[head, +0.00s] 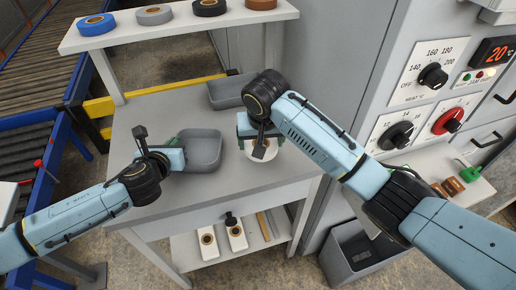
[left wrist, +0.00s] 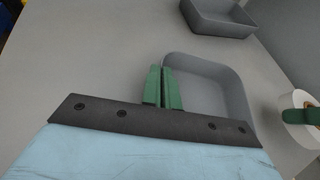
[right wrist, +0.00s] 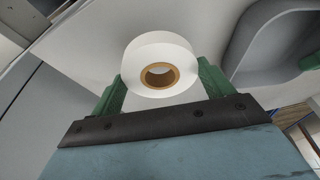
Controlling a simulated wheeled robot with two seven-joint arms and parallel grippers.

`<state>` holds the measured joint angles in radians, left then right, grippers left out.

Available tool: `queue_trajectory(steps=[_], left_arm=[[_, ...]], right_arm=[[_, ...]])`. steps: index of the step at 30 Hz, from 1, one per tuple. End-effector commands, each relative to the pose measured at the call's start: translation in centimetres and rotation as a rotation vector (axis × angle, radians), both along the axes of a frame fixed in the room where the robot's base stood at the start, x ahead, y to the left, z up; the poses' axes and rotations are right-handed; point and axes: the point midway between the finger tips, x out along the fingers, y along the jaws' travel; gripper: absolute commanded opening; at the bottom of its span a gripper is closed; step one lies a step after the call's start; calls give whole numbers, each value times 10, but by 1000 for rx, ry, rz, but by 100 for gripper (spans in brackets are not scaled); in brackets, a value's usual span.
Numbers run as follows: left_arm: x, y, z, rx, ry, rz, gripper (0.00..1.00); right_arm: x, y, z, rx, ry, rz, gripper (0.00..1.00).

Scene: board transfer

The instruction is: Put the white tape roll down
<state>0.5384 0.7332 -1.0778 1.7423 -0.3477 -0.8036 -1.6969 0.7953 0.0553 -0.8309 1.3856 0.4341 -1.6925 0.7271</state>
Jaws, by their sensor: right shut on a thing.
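The white tape roll (head: 273,151) is at the right part of the grey table (head: 215,120), partly hidden under my right gripper (head: 261,143). In the right wrist view the white tape roll (right wrist: 160,60), with its brown core, sits between the two green fingers, which are shut on it. I cannot tell whether its underside touches the table. My left gripper (head: 176,143) is over the table's left part, beside a grey bin. In the left wrist view its green fingers (left wrist: 163,88) are together with nothing between them.
A grey bin (head: 219,150) stands between my grippers, and another grey bin (head: 225,93) is behind it. A shelf (head: 130,36) above holds blue, grey, black and brown rolls. A control panel (head: 412,105) stands at right. White boards (head: 237,243) lie on the lower shelf.

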Motion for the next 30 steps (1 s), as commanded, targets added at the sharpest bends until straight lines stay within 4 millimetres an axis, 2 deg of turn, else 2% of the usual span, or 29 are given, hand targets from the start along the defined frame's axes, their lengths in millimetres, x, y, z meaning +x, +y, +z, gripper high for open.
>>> queue_trajectory(steps=[3,6,19,20,21,24,30], left_arm=[[0,0,0,0,0,0,0],[0,0,0,0,0,0,0],[0,0,0,0,0,0,0],[0,0,0,0,0,0,0],[0,0,0,0,0,0,0],[0,0,0,0,0,0,0],[0,0,0,0,0,0,0]], right_arm=[[-1,-1,-23,-2,4,-1,51],[0,-1,-34,-2,3,-1,51],[0,0,-41,0,1,0,51],[0,0,-41,0,1,0,81],[0,0,-41,0,0,0,86],[0,0,-41,0,0,0,99],[0,0,-41,0,0,0,100]])
